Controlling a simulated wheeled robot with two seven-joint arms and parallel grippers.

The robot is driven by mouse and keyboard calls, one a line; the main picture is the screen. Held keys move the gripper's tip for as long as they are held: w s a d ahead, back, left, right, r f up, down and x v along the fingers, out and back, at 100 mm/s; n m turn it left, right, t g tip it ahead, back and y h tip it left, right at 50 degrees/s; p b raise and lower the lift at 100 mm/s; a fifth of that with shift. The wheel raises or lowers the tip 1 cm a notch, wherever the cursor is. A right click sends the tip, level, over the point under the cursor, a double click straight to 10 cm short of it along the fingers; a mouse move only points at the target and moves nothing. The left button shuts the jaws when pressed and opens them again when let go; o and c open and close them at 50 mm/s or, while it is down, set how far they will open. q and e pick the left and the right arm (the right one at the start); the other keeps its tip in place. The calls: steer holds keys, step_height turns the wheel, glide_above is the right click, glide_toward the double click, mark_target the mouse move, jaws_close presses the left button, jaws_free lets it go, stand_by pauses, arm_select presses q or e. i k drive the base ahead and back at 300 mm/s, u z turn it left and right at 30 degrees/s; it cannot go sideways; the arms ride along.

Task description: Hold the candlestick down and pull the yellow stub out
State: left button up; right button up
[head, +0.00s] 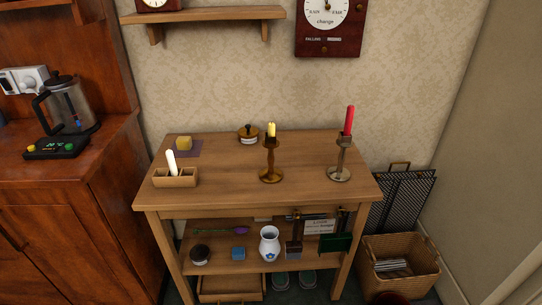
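A brown, brass-coloured candlestick (270,160) stands upright on the wooden table, right of its middle. A short yellow candle stub (271,130) sits upright in its top cup. The lower end of the stub is hidden in the cup. Neither of my grippers is in the head view, and nothing touches the candlestick or the stub.
A second candlestick (339,172) with a tall red candle (349,120) stands to the right. A small wooden box (175,179) with a white candle (171,162), a yellow block (183,143) and a round lidded pot (248,135) are also on the table (225,195). The front middle is clear.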

mark_target(271, 126)
steer(key=z, duration=0.3)
steer(key=i, duration=1.05)
steer(key=u, duration=0.3)
